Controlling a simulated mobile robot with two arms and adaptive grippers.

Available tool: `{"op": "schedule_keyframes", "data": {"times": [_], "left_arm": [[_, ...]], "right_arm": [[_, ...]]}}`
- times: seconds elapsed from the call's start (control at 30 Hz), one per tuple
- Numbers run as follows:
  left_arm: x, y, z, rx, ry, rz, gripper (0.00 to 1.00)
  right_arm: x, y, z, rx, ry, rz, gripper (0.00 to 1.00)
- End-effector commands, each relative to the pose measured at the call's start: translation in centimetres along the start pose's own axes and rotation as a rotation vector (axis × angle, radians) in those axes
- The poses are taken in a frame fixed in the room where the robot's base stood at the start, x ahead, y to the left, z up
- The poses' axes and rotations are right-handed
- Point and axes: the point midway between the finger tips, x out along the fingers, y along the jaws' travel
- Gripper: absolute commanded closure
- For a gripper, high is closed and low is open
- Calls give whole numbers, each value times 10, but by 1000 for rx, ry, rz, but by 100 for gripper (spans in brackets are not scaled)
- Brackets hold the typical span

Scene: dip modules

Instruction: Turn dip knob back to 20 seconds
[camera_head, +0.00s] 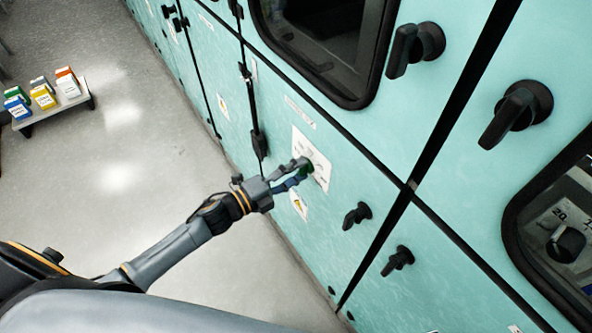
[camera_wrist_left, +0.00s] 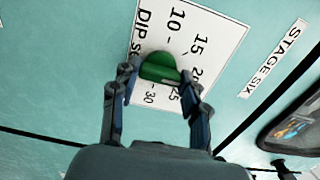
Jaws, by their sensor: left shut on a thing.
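The dip knob (camera_wrist_left: 160,67) is green and sits on a white dial plate (camera_wrist_left: 222,40) in the left wrist view. The plate reads "DIP s..." with marks 10, 15, 20, 25 and 30; part of the 20 is covered. My left gripper (camera_wrist_left: 158,92) is shut on the knob, one finger on each side. Which mark the knob points to I cannot tell. In the head view the plate (camera_head: 299,143) is on the teal cabinet front, and my left gripper (camera_head: 303,170) reaches it, mostly hiding the knob. My right gripper is not in view.
Black handles (camera_head: 356,215) and (camera_head: 398,260) stick out of the cabinet to the right of the plate. A dark window (camera_head: 350,102) is above. A low shelf (camera_head: 62,118) with coloured boxes stands at the far left. The grey floor between is clear.

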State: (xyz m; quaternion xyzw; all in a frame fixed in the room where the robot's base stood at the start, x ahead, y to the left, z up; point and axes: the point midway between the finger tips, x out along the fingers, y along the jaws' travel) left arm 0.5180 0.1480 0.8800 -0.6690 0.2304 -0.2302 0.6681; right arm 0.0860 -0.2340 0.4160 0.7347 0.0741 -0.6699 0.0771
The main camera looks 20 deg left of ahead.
Motion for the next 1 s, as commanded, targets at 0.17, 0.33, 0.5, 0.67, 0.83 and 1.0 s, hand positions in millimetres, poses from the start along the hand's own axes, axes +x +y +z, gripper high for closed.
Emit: {"op": "schedule_keyframes", "data": {"times": [0.17, 0.33, 0.5, 0.67, 0.83, 1.0], "left_arm": [[0, -1, 2, 2, -3, -1, 86], [0, -1, 2, 2, -3, -1, 36], [0, 0, 1, 2, -2, 0, 32], [0, 0, 0, 2, -1, 0, 32], [-14, 2, 1, 1, -2, 4, 32], [-46, 2, 0, 1, -3, 5, 32]], "right_arm": [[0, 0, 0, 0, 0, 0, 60], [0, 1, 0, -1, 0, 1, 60], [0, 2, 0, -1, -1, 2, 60], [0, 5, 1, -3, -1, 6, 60], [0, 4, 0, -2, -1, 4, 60], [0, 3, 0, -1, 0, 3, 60]]}}
